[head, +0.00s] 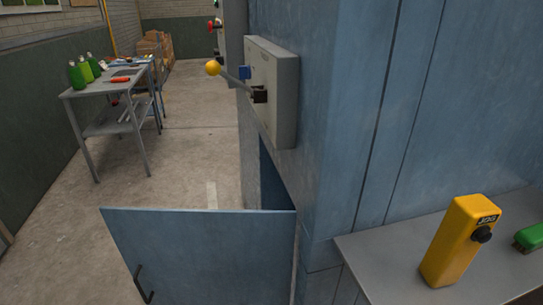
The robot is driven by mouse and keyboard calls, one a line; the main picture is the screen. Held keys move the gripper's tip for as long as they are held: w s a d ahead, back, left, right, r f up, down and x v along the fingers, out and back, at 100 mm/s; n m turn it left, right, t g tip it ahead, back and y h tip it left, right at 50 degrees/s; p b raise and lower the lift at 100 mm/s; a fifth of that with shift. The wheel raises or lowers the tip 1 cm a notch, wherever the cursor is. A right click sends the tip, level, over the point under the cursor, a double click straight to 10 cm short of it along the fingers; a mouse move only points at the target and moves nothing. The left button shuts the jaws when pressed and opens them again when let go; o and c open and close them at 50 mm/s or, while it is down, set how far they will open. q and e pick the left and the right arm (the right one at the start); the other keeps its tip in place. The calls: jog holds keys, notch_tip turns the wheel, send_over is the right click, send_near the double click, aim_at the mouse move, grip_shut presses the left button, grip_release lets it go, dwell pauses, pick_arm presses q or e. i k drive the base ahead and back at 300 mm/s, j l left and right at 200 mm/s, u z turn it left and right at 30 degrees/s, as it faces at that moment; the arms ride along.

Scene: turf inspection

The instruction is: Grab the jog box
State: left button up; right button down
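The jog box (456,243) is a tall yellow block with a dark "JOG" label near its top and a black knob on its front face. It stands, looking slightly tilted in the picture, on a grey shelf (382,272) at the lower right in the head view. Neither of my grippers shows in the head view. Nothing visible is holding or touching the jog box.
A green object (529,237) lies right of the jog box, cut by the edge. A blue cabinet door (200,252) stands open at the lower middle. A lever with a yellow ball (213,68) sticks out from a grey switch box (284,95). A workbench (104,90) stands left.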

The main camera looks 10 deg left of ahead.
aim_at(454, 246)
jog(key=u, duration=1.05)
jog(key=z, duration=1.95)
jog(key=l+u, duration=0.3)
jog(key=u, duration=0.15)
jog(key=i+l+u, duration=0.1)
jog(key=l+u, duration=0.2)
jog(key=u, duration=0.15)
jog(key=l+u, duration=0.15)
jog(key=l, duration=0.3)
jog(key=k+l+u, duration=0.15)
jog(key=l, duration=0.3)
